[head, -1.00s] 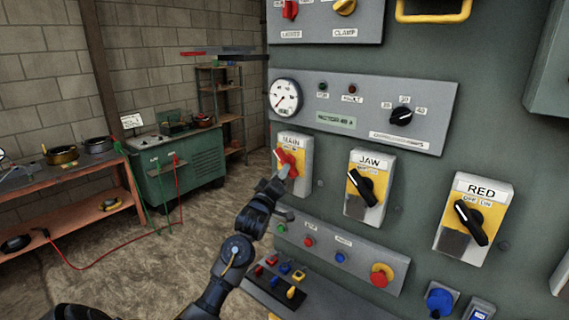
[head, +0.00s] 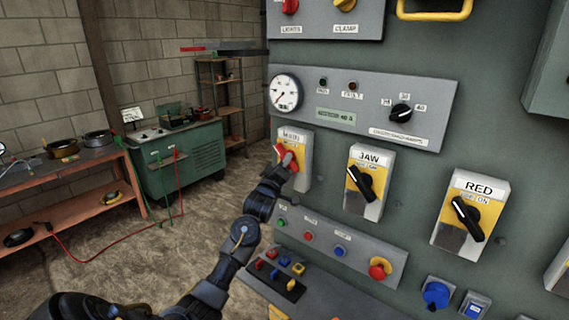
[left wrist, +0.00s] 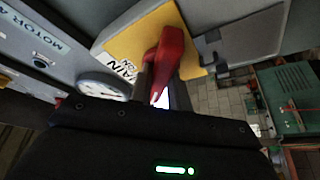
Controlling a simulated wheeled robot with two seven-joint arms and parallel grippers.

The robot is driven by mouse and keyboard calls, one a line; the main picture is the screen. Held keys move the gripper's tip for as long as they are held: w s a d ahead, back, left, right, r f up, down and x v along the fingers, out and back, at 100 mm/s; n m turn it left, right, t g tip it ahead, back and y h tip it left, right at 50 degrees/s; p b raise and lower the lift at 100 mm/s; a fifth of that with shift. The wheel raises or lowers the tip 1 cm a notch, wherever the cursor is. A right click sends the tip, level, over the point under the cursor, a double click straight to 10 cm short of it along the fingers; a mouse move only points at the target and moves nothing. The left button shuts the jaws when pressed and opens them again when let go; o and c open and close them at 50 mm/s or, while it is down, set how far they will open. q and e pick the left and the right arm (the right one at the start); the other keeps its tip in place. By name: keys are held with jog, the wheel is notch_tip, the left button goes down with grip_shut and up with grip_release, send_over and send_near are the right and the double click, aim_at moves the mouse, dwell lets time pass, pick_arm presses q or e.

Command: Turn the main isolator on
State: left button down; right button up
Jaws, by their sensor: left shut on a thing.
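The main isolator (head: 304,158) is a grey box with a yellow plate and a red rotary handle, on the green panel at the left. Its red handle (head: 283,155) also shows in the left wrist view (left wrist: 168,58), in front of the yellow plate (left wrist: 138,40). My left gripper (head: 287,163) is at this handle, shut on it. Its fingers partly cover the handle and the lower part of the box. In the left wrist view the gripper body hides the lower half. My right gripper is in neither view.
The JAW isolator (head: 368,182) and RED isolator (head: 470,218) with black handles are to the right. A gauge (head: 285,93) is above, and a push-button strip (head: 338,246) below.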

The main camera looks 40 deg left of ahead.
pick_arm(q)
jog(key=shift+f, duration=0.1)
jog(key=m+h+b, duration=0.3)
jog(key=m+h, duration=0.1)
jog(key=m, duration=0.4)
jog(key=m+h+b, duration=0.3)
jog(key=m+h, duration=0.1)
jog(key=m, duration=0.4)
jog(key=a+m+h+b, duration=0.1)
jog(key=m+h+b, duration=0.3)
jog(key=m, duration=0.5)
jog(key=shift+m, duration=0.4)
jog(key=c, duration=1.3)
grip_release()
